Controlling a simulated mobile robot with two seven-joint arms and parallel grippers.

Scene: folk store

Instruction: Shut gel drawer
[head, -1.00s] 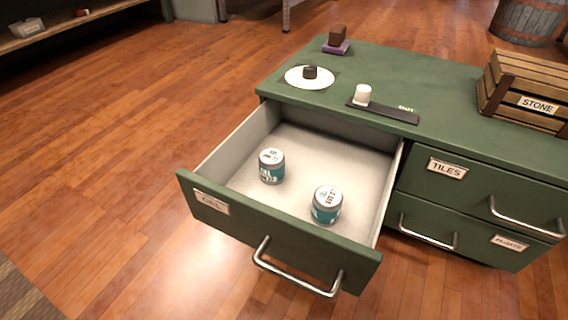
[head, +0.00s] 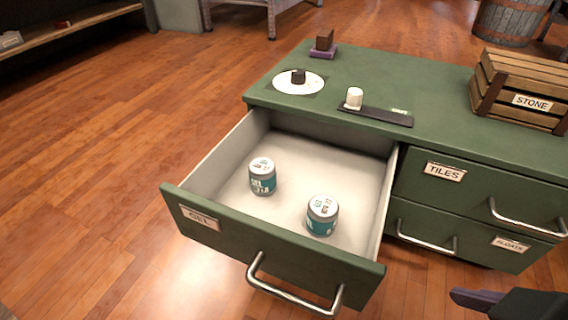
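The gel drawer (head: 272,245), green with a "GEL" label and a metal bar handle (head: 290,292), stands pulled far out of the green cabinet (head: 300,115). Two grey-and-teal gel jars stand upright in it, one at the left (head: 262,177) and one nearer the front right (head: 322,216). Part of my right gripper (head: 470,298), dark with a purple finger, shows at the bottom right, to the right of the drawer and apart from it. Its opening cannot be made out. My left gripper is out of view.
The tiles drawer (head: 470,185) and floats drawer (head: 440,228) beside it are shut, their handles sticking out. On the cabinet top are a wooden stone crate (head: 520,88), a white disc (head: 297,84) and small blocks. Wood floor (head: 90,160) is clear at the left.

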